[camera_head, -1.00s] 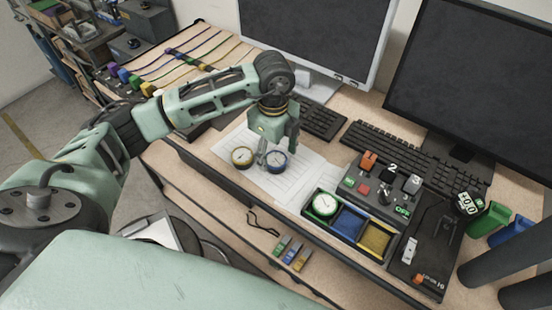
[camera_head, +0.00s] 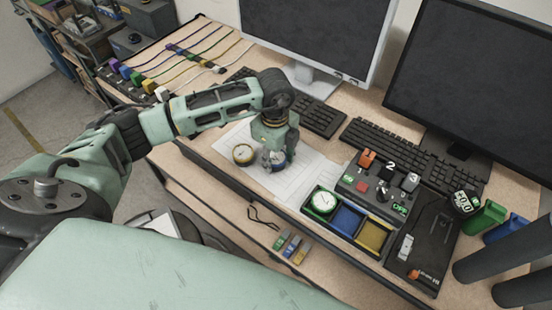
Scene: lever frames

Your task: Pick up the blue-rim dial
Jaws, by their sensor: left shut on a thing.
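The blue-rim dial (camera_head: 279,164) is on or just above the white paper sheets near the middle of the desk, partly hidden by my left gripper. My left gripper (camera_head: 274,163) points down and is shut on the blue-rim dial. A yellow-rim dial (camera_head: 243,154) lies on the paper just left of the gripper. A green-rim dial (camera_head: 324,202) sits in the left compartment of the black tray (camera_head: 304,208).
The tray's blue compartment (camera_head: 347,219) and yellow compartment (camera_head: 374,235) are empty. A control box with switches (camera_head: 378,187) stands behind the tray. Keyboards (camera_head: 400,147) and monitors (camera_head: 466,75) line the back. Paper (camera_head: 291,185) is clear in front of the gripper.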

